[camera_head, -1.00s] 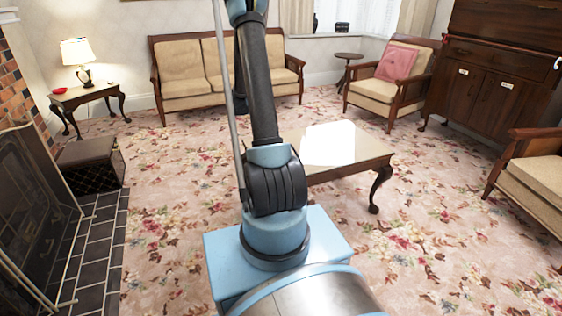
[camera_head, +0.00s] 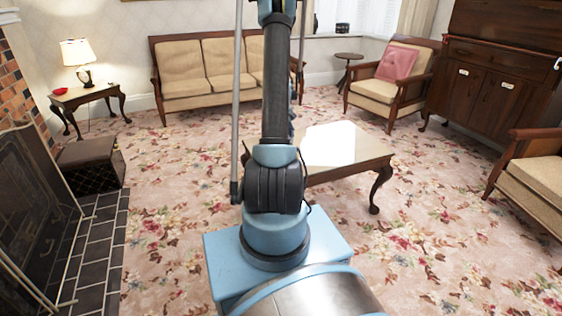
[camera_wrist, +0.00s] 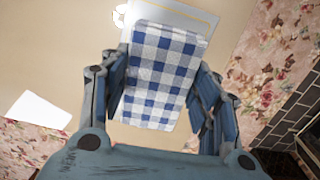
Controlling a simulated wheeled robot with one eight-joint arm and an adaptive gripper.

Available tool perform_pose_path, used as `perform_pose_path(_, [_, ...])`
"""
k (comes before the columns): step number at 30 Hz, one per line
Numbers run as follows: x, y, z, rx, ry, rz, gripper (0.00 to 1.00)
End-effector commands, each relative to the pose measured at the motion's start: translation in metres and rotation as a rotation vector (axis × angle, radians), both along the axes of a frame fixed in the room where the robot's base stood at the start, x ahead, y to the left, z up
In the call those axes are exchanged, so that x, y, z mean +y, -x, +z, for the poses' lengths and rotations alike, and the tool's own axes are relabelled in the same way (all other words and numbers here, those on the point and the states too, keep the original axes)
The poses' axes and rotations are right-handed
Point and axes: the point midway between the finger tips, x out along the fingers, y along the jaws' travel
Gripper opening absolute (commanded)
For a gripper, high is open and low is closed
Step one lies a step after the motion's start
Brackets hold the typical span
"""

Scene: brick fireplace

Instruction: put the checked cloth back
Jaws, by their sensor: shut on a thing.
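The checked cloth (camera_wrist: 160,72), blue and white, shows in the wrist view. It is a flat, folded-looking piece between the fingers of my gripper (camera_wrist: 160,88). My gripper is shut on it; the exact contact at the fingertips is hard to see. Behind the cloth is a plain beige surface, which looks like the top of the low table (camera_head: 345,152). In the head view, my own arm hides my gripper and the cloth.
A pale flat thing with a yellow line (camera_wrist: 190,12) lies behind the cloth's far end. A sofa (camera_head: 205,70), a side table with a lamp (camera_head: 75,50), a dark box (camera_head: 90,165) and armchairs (camera_head: 395,75) stand around. Flowered carpet is open at left.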

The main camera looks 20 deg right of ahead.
Motion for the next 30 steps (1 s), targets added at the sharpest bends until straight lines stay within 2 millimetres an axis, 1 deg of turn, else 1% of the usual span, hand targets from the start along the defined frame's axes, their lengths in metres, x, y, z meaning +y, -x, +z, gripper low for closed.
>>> perform_pose_path(2, [0.002,0.004,-0.004,-0.003,-0.014,-0.008,0.26])
perform_pose_path(9, [0.002,0.004,-0.039,-0.004,-0.016,-0.009,0.26])
perform_pose_path(12, [0.002,0.004,-0.050,-0.004,-0.016,-0.008,0.26])
perform_pose_path(20, [0.002,0.004,-0.064,-0.004,-0.015,-0.008,0.26])
perform_pose_path(27, [0.002,0.004,-0.092,-0.004,-0.015,-0.008,0.26])
perform_pose_path(30, [0.002,0.004,-0.099,-0.004,-0.015,-0.008,0.26])
